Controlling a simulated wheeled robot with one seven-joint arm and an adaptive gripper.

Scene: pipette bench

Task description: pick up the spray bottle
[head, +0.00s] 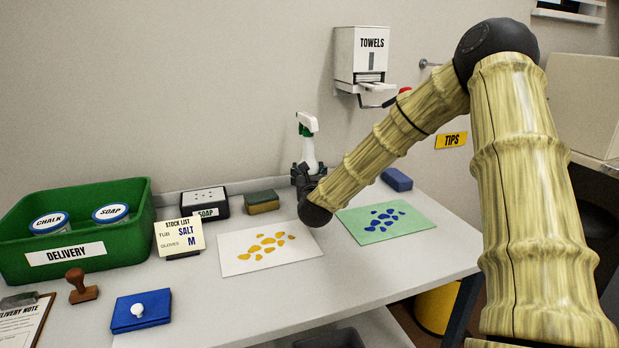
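The spray bottle (308,148) is white with a green and white trigger head. It stands upright near the back edge of the bench, against the wall side. My dark gripper (308,170) is at its lower body, with dark finger parts showing to the left and right of it. The gripper and wrist hide the bottle's base. I cannot tell whether the fingers touch the bottle or are apart from it.
A sponge (262,202) and a soap dish (206,201) lie left of the bottle. A blue block (397,179) lies to the right. A white card (232,262) and a green card (415,232) lie in front. A green delivery crate (130,252) stands at left. A towel dispenser (345,62) hangs above.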

